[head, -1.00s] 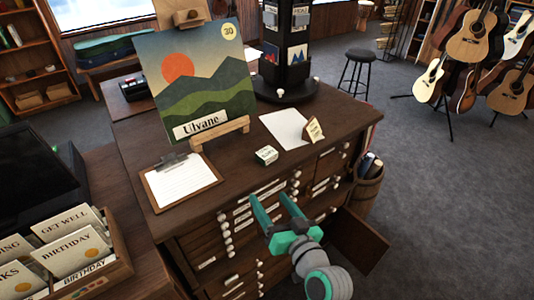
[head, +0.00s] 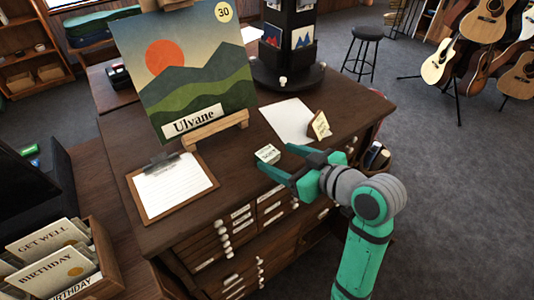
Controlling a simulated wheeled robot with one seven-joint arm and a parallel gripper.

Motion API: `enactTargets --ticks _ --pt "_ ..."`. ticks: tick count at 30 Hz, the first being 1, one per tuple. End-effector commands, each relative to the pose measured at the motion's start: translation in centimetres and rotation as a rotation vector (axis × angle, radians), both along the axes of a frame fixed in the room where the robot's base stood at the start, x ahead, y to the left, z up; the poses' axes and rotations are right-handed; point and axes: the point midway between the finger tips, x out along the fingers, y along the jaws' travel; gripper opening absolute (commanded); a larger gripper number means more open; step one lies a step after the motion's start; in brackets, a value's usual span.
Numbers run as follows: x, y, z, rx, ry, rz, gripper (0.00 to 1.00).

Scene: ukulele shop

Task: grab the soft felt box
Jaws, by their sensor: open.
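A small box (head: 267,154), white on top with dark print and with green on its side, lies on the wooden drawer cabinet's top, and I take it to be the felt box.
The cabinet top (head: 240,150) also holds a clipboard (head: 172,186), a landscape poster (head: 184,72) on a wooden easel, a white sheet (head: 287,121), a small standing card (head: 319,126) and a dark display tower (head: 288,60). A card rack (head: 60,262) stands at lower left.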

Motion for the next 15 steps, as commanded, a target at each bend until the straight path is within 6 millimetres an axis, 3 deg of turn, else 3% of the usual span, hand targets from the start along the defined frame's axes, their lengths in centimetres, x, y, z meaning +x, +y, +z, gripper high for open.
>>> enactTargets --ticks 15 --pt "3.8 3.0 -2.2 0.002 0.001 0.0 0.65"
